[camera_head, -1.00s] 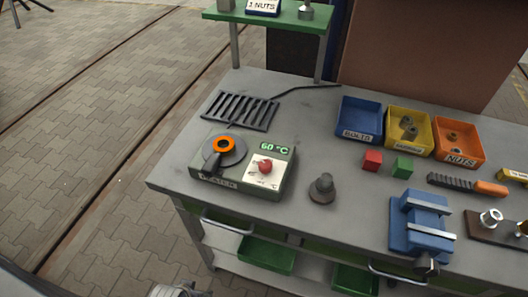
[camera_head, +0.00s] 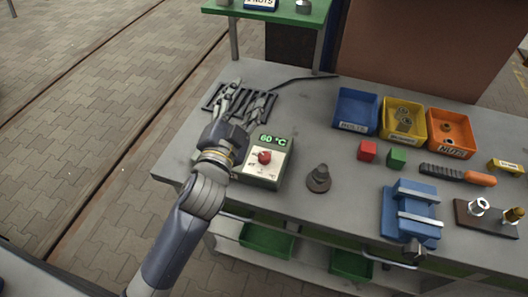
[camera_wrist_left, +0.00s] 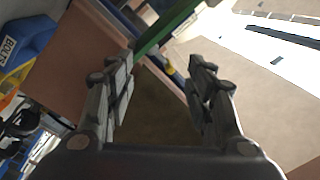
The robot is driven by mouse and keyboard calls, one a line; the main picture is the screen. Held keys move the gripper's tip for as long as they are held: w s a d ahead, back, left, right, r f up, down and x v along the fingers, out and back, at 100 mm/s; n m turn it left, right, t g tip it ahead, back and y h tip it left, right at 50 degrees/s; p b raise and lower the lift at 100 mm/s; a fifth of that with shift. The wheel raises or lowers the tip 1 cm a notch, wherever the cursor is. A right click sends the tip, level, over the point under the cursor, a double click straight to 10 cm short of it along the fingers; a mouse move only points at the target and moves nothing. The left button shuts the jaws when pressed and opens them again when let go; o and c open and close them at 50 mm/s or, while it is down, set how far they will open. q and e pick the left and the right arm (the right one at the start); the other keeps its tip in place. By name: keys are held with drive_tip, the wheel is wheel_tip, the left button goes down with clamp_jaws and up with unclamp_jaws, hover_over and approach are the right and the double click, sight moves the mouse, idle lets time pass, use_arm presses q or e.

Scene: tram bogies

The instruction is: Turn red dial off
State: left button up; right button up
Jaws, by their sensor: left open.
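The red dial (camera_head: 264,157) sits on the pale panel at the right part of the heater box (camera_head: 262,180). Its green display (camera_head: 272,140) reads 60 °C. My left gripper (camera_head: 249,96) is open and empty, above the left part of the heater and the black grate, to the upper left of the dial. My left arm hides the heater's round plate and the orange ring. In the left wrist view my left gripper's fingers (camera_wrist_left: 160,85) are spread with nothing between them; the dial is not in that view. My right gripper is not in view.
A black grate (camera_head: 262,107) with a long handle lies behind the heater. A dark knobbed piece (camera_head: 318,178) stands to its right. Blue (camera_head: 356,95), yellow (camera_head: 385,115) and orange (camera_head: 464,125) bins, red and green cubes and a blue vise (camera_head: 410,212) are further right.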

use_arm(q)
drive_tip(key=s+d+r+m+h, duration=0.2)
drive_tip(key=d+r+m+h, duration=0.7)
drive_tip(key=d+r+m, duration=0.2)
drive_tip(key=s+d+r+m+g+h, duration=0.3)
drive_tip(key=s+d+m+g+h, duration=0.3)
drive_tip(key=d+m+g+h, duration=0.6)
drive_tip(key=s+d+f+m+g+y, duration=0.5)
drive_tip(key=m+g, duration=0.4)
drive_tip(key=m, duration=0.4)
drive_tip(key=m+t+y, duration=0.3)
drive_tip(key=m+y, duration=0.5)
drive_tip(key=y, duration=1.3)
hover_over(264, 155)
wheel_tip(264, 155, down, 15)
wheel_tip(264, 155, down, 9)
drive_tip(key=p, duration=0.4)
drive_tip(key=shift+s, duration=0.1)
drive_tip(key=shift+f, duration=0.55)
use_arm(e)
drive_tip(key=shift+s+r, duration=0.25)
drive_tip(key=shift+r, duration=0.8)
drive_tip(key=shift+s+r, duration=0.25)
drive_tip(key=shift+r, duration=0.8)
